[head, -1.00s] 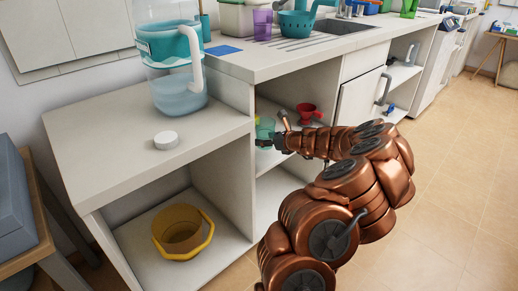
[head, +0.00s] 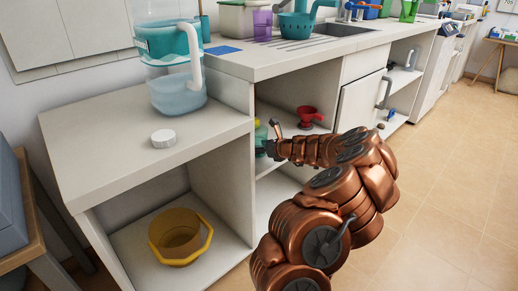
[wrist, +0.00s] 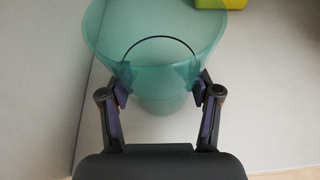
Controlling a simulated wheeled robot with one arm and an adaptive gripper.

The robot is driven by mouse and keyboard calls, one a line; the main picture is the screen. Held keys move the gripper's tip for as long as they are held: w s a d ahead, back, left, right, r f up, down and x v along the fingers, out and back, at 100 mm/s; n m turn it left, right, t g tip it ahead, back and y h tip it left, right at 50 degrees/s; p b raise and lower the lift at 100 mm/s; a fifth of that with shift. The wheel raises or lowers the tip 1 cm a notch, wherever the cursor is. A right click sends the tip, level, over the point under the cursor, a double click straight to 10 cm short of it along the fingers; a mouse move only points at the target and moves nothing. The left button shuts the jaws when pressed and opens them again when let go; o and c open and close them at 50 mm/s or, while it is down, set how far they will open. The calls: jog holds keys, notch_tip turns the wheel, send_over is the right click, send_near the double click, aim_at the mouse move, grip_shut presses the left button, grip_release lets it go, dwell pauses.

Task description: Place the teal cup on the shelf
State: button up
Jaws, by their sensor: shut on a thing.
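The translucent teal cup (wrist: 155,45) is between the two fingers of my gripper (wrist: 160,95), which is shut on its sides in the wrist view. In the head view only a small part of the teal cup (head: 261,137) shows past my gripper (head: 270,148), inside the open cabinet bay. The bay's shelf (head: 264,166) is a pale board, partly hidden by my arm. A pale surface lies below the cup in the wrist view; I cannot tell whether the cup touches it.
A red funnel-like item (head: 309,115) stands deeper in the bay, to the right. A yellow object (wrist: 222,4) is near the cup. The side panel (head: 222,165) is close on the left. A yellow pot (head: 178,240) sits in the lower left compartment.

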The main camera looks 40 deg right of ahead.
jog(key=shift+f, duration=0.1)
jog(key=o, duration=0.9)
jog(key=shift+o, duration=0.2)
jog(key=shift+s+r, duration=0.3)
jog(key=shift+s, duration=0.1)
jog(key=p+v, duration=0.5)
jog(key=v, duration=0.6)
jog(key=shift+s, duration=0.1)
